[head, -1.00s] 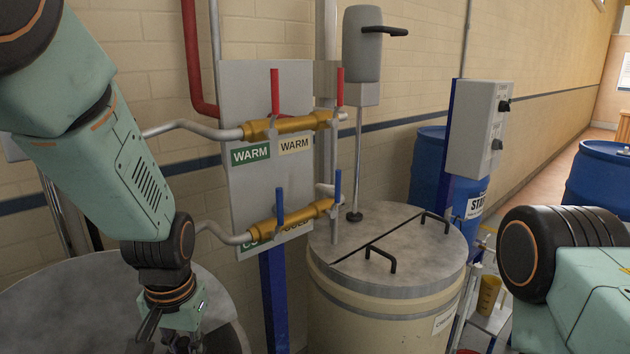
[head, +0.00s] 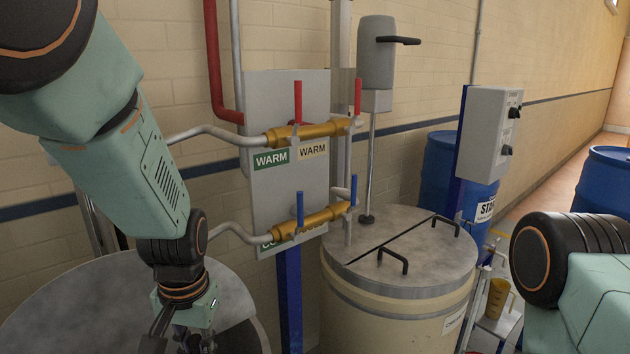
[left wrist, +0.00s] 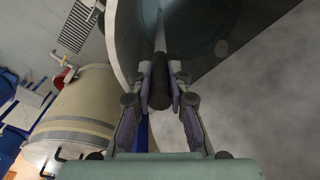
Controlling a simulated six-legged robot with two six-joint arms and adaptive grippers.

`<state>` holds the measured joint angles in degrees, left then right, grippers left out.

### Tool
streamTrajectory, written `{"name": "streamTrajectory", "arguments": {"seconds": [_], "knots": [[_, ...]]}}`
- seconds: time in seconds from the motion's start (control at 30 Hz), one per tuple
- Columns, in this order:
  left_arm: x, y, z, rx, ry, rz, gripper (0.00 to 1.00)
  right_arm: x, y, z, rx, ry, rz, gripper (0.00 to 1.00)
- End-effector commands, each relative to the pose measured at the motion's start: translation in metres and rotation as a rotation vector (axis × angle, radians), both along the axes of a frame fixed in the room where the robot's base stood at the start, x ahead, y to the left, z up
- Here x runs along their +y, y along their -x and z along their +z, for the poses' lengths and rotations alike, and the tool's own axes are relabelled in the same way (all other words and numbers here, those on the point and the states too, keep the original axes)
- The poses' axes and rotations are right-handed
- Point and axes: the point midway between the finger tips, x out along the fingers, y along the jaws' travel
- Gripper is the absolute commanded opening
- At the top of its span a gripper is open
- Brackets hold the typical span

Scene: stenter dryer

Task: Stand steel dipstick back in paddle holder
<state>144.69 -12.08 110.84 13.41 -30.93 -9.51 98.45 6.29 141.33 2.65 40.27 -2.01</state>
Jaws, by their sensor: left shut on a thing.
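My left gripper (head: 178,340) is at the bottom edge of the head view, over the grey round vessel at lower left; its fingertips are cut off there. In the left wrist view the gripper (left wrist: 161,75) is shut around the dark handle (left wrist: 160,93) of the dipstick. Its thin steel rod (left wrist: 160,38) points away from the gripper, toward the bluish inside of a grey-walled vessel. The rod's far end is not clear. My right arm shows at the right edge of the head view, but its gripper is out of frame. I cannot make out the paddle holder.
The grey vessel (head: 62,290) fills the lower left. A lidded cream drum (head: 385,320) stands right of the valve panel (head: 275,185) and its blue post. Blue barrels (head: 437,165), a control box (head: 488,135) and a yellow jug (head: 497,298) are farther right.

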Motion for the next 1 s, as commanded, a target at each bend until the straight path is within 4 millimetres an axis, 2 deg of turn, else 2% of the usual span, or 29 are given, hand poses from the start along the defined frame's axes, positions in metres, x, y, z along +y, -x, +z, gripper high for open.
{"name": "streamTrajectory", "arguments": {"seconds": [0.67, 1.0], "knots": [[-0.0047, -0.0032, 0.0031, -0.001, 0.000, -0.006, 0.00, -0.0032, -0.0019, 0.0014, 0.000, 0.008, -0.014, 0.40], [0.0013, -0.0010, -0.0040, 0.000, 0.000, 0.003, 0.00, 0.0006, -0.0015, -0.0025, 0.000, -0.008, 0.009, 0.40]]}}
